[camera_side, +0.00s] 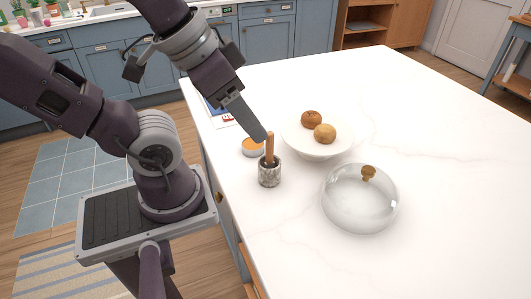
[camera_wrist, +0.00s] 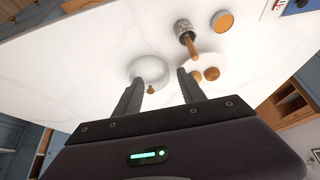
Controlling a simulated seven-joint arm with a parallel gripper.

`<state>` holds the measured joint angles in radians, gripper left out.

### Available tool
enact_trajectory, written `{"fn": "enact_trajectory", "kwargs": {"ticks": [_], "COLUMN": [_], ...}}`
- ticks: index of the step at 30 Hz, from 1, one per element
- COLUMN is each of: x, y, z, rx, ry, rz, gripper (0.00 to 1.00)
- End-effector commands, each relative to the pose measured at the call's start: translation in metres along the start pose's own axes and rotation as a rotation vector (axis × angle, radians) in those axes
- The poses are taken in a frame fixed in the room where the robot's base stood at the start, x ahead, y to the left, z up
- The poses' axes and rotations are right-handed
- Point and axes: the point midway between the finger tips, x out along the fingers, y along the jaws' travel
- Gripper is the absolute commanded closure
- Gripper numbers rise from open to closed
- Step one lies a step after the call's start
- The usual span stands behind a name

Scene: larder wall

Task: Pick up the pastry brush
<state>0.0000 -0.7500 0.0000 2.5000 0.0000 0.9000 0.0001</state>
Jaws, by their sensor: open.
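A wooden handle (camera_side: 269,147), apparently the pastry brush's, stands up out of a mottled grey cup (camera_side: 269,175) on the white counter. Its lower end is hidden in the cup. The handle also shows in the wrist view (camera_wrist: 191,46), with the cup (camera_wrist: 183,27) above it. My gripper (camera_side: 262,137) is open and points down to the right, its tip close to the top of the handle in the side view; I cannot tell whether they touch. In the wrist view my gripper's fingers (camera_wrist: 160,78) are apart, and the handle lies just beyond the right finger, not between them.
A white bowl (camera_side: 318,155) with two brown round items stands right of the cup. A clear dome (camera_side: 361,205) with a wooden knob is in front of it. A small orange-topped dish (camera_side: 252,147) sits behind the cup. The right side of the counter (camera_side: 460,180) is clear.

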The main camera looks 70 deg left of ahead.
Motion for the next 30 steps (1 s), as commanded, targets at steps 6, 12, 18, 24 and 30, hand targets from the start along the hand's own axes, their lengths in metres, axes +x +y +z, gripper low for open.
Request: {"fn": "enact_trajectory", "kwargs": {"ticks": [6,12,18,24,30], "x": [0.0,0.0,0.0,0.004,0.047], "y": [0.0,0.0,0.0,-0.004,-0.043], "z": [0.0,0.0,0.0,-0.004,-0.03], "rx": [0.0,0.0,0.0,-0.096,-0.973], "ry": [0.0,0.0,0.0,-0.031,-0.248], "rz": [0.0,0.0,0.0,-0.015,-0.2], "gripper": [0.52,0.52,0.58,0.58,0.58]}}
